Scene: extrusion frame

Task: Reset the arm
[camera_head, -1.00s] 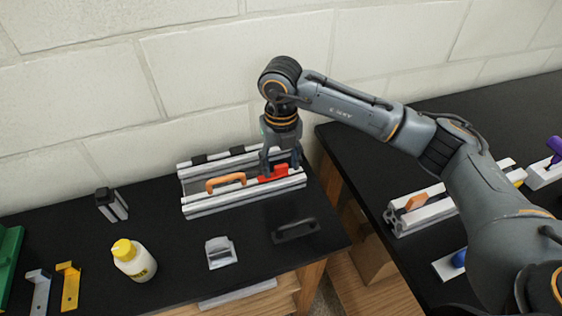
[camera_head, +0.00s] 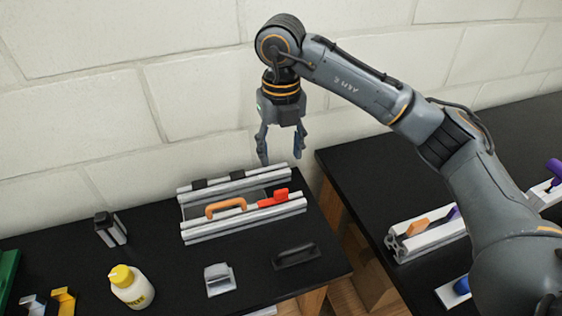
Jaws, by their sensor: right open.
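My right arm comes in from the right. Its gripper (camera_head: 282,160) points down with the fingers apart and empty, above the extrusion frame (camera_head: 205,232) on the left table. The frame is made of silver rails and carries an orange handle (camera_head: 226,206) and a red part (camera_head: 274,199). The fingertips are apart from the red part, above and behind it in the picture. My left gripper is not in view.
On the left table (camera_head: 165,240) lie a black handle (camera_head: 294,256), a silver bracket (camera_head: 219,279), a yellow-capped bottle (camera_head: 131,287), short profiles (camera_head: 110,229) and a yellow bracket (camera_head: 64,301). A gap separates it from the right table (camera_head: 360,170), which bears another rail assembly (camera_head: 425,240).

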